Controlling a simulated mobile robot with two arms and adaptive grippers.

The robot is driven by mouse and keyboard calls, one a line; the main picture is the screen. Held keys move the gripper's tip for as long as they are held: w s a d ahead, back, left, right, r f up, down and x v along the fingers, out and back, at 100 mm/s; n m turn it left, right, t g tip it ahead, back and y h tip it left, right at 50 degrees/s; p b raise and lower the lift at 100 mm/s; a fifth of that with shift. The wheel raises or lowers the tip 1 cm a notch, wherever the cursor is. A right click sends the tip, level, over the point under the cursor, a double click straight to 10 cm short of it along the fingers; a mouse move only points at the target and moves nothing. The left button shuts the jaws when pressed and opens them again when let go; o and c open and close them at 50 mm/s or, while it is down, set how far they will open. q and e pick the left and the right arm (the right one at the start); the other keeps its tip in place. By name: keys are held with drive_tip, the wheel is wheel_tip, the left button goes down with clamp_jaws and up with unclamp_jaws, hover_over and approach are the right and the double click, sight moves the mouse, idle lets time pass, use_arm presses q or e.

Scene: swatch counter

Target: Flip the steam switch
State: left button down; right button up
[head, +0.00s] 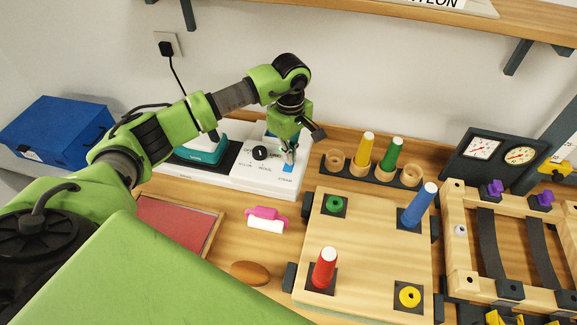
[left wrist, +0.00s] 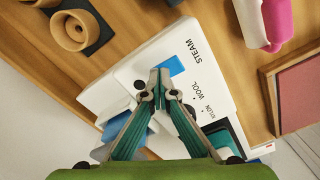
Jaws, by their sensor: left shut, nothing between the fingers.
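The white control panel (head: 262,178) stands at the back of the counter, with "STEAM", "WOOL" and "NYLON" printed on it. It also shows in the left wrist view (left wrist: 150,52). A blue patch by the STEAM lettering (head: 288,167), likely the steam switch, also shows in the left wrist view (left wrist: 174,65). My left gripper (head: 290,152) points down at it, shut and empty. Its fingertips (left wrist: 160,82) partly cover the switch area. I cannot tell whether they touch it or which way the switch is set. My right gripper is not in view.
A black knob (head: 260,152) is left of the switch, and a teal iron (head: 207,149) rests farther left. A rack of wooden cups (head: 334,160) with yellow and green cones stands right. A pink-and-white item (head: 267,219) lies in front. A wooden board (head: 365,245) is front right.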

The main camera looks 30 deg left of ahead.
use_arm(q)
drive_tip(key=shift+r+p, duration=1.65)
drive_tip(key=shift+r, duration=1.8)
